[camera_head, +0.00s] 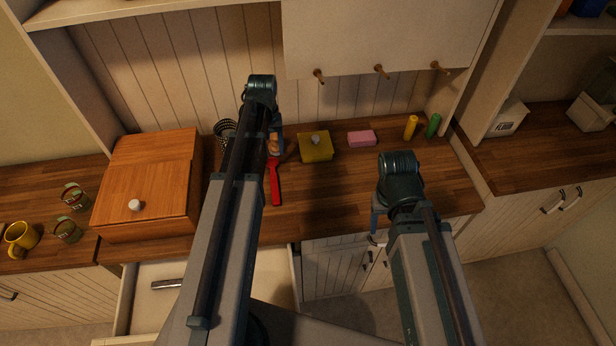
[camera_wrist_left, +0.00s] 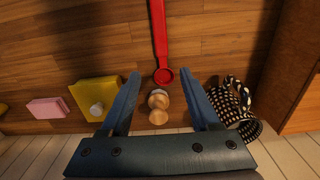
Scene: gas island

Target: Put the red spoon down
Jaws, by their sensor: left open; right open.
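The red spoon (camera_head: 276,186) lies on the wooden countertop (camera_head: 330,195), its handle toward the front edge; in the left wrist view the spoon (camera_wrist_left: 159,35) has its round end between the fingertips. My left gripper (camera_wrist_left: 160,78) is open above that end, with a visible gap on both sides. In the head view, my left arm hides most of this gripper. My right gripper (camera_head: 377,218) is open and empty near the counter's front edge, partly hidden by its own wrist.
A small wooden item (camera_wrist_left: 158,107) stands between my left fingers, behind the spoon. A checkered mug (camera_wrist_left: 232,104) and a yellow box (camera_head: 316,147) flank it. A pink block (camera_head: 361,138) lies further right. Below, an open drawer (camera_head: 130,290) sticks out. The counter's right front is clear.

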